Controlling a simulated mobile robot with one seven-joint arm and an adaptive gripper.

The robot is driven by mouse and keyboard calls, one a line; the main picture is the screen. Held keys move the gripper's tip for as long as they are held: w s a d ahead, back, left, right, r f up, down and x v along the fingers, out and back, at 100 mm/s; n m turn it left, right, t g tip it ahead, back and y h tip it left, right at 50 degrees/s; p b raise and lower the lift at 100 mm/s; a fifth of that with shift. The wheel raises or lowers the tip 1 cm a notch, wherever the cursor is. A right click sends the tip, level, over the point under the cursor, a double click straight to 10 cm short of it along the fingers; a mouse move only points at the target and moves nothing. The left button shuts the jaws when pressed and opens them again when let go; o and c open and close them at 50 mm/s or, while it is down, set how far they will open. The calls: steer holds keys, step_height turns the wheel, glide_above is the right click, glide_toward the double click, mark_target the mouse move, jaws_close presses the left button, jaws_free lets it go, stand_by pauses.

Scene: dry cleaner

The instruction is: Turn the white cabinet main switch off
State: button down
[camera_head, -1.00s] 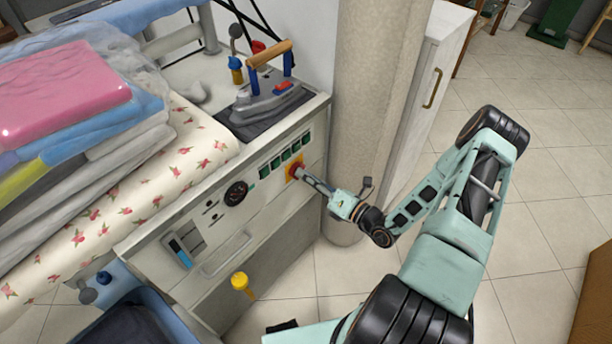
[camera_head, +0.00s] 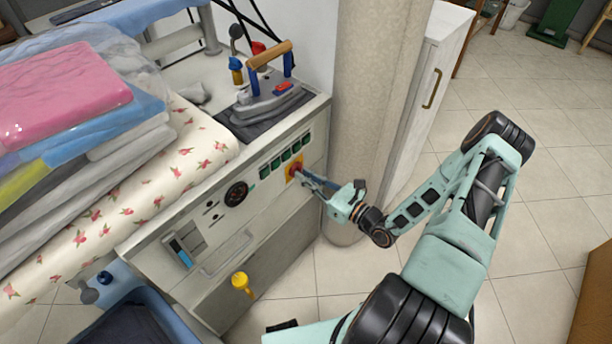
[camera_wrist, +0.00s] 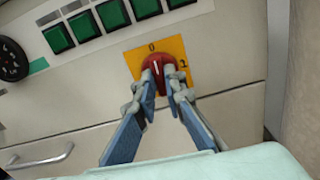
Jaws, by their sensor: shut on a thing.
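The white cabinet (camera_head: 262,222) stands in the middle of the head view, with its control panel facing my arm. Its main switch is a red knob (camera_wrist: 154,65) on a yellow plate (camera_wrist: 179,46). The plate is marked 0 at the top and another mark at the right; the knob's white line points nearly up, toward the 0. My gripper (camera_wrist: 157,85) is shut on the red knob, one finger on each side. In the head view, my gripper (camera_head: 305,178) reaches the switch from the right, and the knob is mostly hidden.
Green buttons (camera_wrist: 84,25) and a black dial (camera_head: 237,193) sit left of the switch. An iron (camera_head: 268,95) stands on top of the cabinet. A round column (camera_head: 372,100) is close to the right. A yellow knob (camera_head: 241,282) sticks out low in front.

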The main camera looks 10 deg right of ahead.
steer(key=shift+n, duration=0.4)
steer(key=c, duration=2)
jaws_free()
steer(key=shift+s+d, duration=0.1)
steer(key=v, duration=1.2)
